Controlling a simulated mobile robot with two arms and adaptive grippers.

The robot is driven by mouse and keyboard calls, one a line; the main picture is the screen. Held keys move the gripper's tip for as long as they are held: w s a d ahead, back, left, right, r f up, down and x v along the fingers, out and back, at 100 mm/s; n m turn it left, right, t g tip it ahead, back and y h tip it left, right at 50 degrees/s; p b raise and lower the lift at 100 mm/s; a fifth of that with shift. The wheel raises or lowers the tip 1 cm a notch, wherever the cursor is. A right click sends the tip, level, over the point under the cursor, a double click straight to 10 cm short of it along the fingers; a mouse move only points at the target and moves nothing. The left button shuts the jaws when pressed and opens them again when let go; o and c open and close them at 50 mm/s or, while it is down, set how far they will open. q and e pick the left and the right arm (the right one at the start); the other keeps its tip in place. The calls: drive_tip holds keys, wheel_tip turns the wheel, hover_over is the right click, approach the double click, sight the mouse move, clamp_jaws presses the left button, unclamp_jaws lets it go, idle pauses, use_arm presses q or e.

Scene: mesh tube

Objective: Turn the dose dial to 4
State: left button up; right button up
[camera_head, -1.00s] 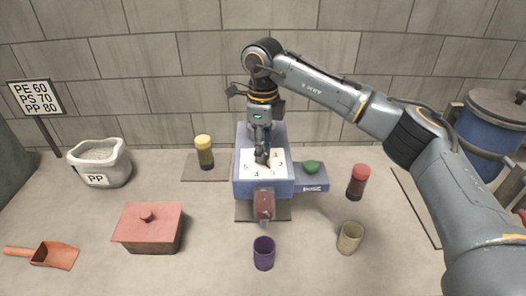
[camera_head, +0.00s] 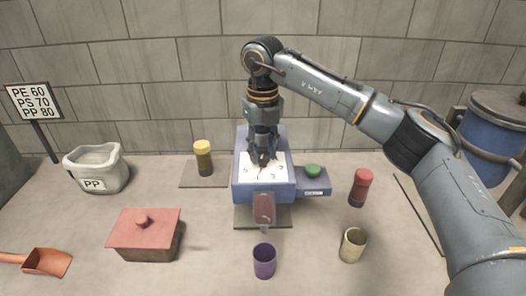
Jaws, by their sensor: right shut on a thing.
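The dose dial sits on the white numbered face (camera_head: 247,176) on top of the blue machine (camera_head: 240,189). Several digits show around the face's front and sides, small and partly blurred. My right gripper (camera_head: 263,160) points straight down over the middle of the face and is shut on the dial's knob, which its fingers mostly hide. I cannot read which number the dial points to. My left gripper is not in view.
A green button (camera_head: 313,171) is on the machine's right ledge. Around it stand a red-capped jar (camera_head: 360,187), a beige cup (camera_head: 352,245), a purple cup (camera_head: 264,261), a yellow-capped jar (camera_head: 203,158), a red lidded box (camera_head: 143,235) and a PP bag (camera_head: 95,170).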

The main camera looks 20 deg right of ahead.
sight(263, 154)
drive_tip(key=shift+r+m, duration=0.1)
drive_tip(key=shift+m, duration=0.5)
drive_tip(key=o, duration=1.2)
drive_tip(key=shift+c, duration=0.2)
wheel_tip(263, 154, up, 12)
